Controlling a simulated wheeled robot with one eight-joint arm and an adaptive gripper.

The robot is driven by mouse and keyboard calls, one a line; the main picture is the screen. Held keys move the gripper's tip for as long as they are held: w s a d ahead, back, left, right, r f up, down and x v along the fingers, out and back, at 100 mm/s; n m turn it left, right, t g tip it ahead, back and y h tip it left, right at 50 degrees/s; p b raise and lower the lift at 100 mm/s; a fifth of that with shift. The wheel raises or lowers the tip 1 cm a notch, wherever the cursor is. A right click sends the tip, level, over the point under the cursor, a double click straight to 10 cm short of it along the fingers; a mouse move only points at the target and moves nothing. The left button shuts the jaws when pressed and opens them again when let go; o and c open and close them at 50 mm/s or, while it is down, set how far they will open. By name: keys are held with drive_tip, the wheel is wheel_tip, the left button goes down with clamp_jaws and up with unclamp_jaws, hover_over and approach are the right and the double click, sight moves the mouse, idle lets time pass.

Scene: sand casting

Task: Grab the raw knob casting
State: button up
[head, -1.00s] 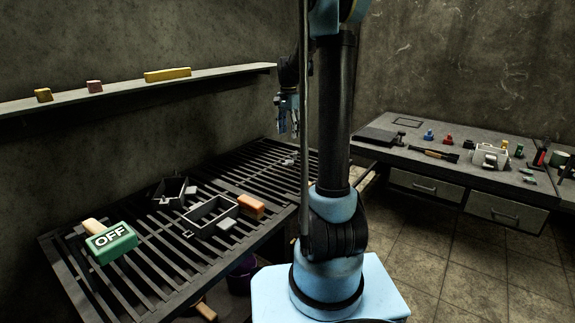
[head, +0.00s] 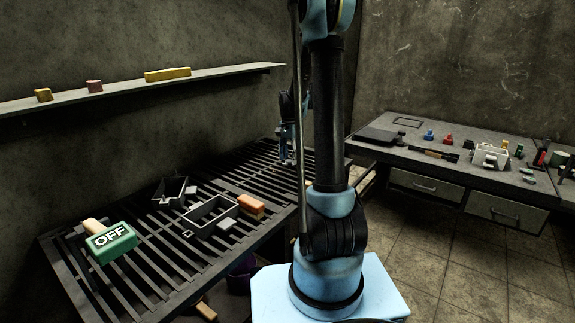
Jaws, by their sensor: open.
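My gripper (head: 287,155) is at the far right end of the slatted grate table (head: 262,168), pointing down, with its fingertips low at the bars. It is open. In the earlier view a small light grey piece, possibly the raw knob casting, lay on the bars at this spot. It is now largely hidden by the gripper, and I cannot tell whether it is between the fingers or touching them.
On the grate stand two open frames, a dark one (head: 161,196) and a grey one (head: 189,222), an orange block (head: 250,207) and a green OFF block (head: 111,244). A shelf (head: 120,91) runs above. A bench (head: 488,132) with tools stands right.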

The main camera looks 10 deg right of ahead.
drive_tip(key=shift+f, duration=0.75)
drive_tip(key=shift+c, duration=0.2)
drive_tip(key=c, duration=1.2)
